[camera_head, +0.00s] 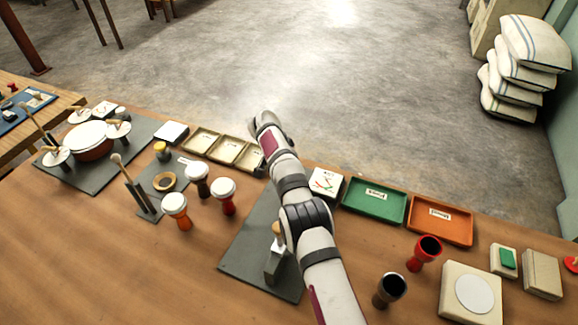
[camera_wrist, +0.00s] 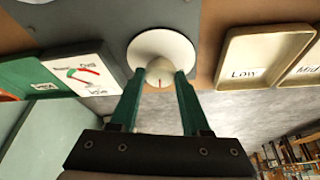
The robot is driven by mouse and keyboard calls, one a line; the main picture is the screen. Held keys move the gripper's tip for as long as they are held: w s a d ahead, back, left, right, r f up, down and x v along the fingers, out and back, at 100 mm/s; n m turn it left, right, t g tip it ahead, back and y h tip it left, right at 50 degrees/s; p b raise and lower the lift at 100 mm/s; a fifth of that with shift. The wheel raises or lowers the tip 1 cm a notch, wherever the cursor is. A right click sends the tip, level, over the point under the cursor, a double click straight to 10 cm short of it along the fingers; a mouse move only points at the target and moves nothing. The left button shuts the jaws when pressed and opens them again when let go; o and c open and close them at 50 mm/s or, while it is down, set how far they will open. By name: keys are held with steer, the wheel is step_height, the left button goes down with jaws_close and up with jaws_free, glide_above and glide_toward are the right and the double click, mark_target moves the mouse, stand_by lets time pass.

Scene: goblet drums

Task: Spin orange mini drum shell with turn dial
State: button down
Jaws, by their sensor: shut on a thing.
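In the wrist view, my gripper (camera_wrist: 160,80) is shut on a pale round knob (camera_wrist: 158,68) with a red mark, the turn dial. The knob stands on a white disc (camera_wrist: 162,48) at the edge of a dark grey mat. In the head view my arm hides the dial and the fingertips. An orange goblet-shaped mini drum (camera_head: 176,213) with a white head stands upright on the wooden table, left of my arm and apart from it. A red goblet drum (camera_head: 229,204) and a dark one (camera_head: 199,186) stand near it.
The grey mat (camera_head: 248,238) carries a metal block (camera_head: 277,262) beside my arm. A gauge card (camera_head: 326,182), a green tray (camera_head: 373,203) and an orange tray (camera_head: 440,221) lie to the right. Open red (camera_head: 425,254) and black (camera_head: 389,290) shells stand nearby. Pale trays (camera_head: 231,151) line the back edge.

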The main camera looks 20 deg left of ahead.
steer(key=shift+m, duration=0.3)
stand_by(0.4)
steer(key=shift+c, duration=1.8)
jaws_free()
steer(key=shift+r, duration=0.1)
steer(key=v, duration=1.5)
steer(key=shift+r, duration=0.3)
steer(key=shift+s+a, duration=0.1)
steer(key=shift+a, duration=0.05)
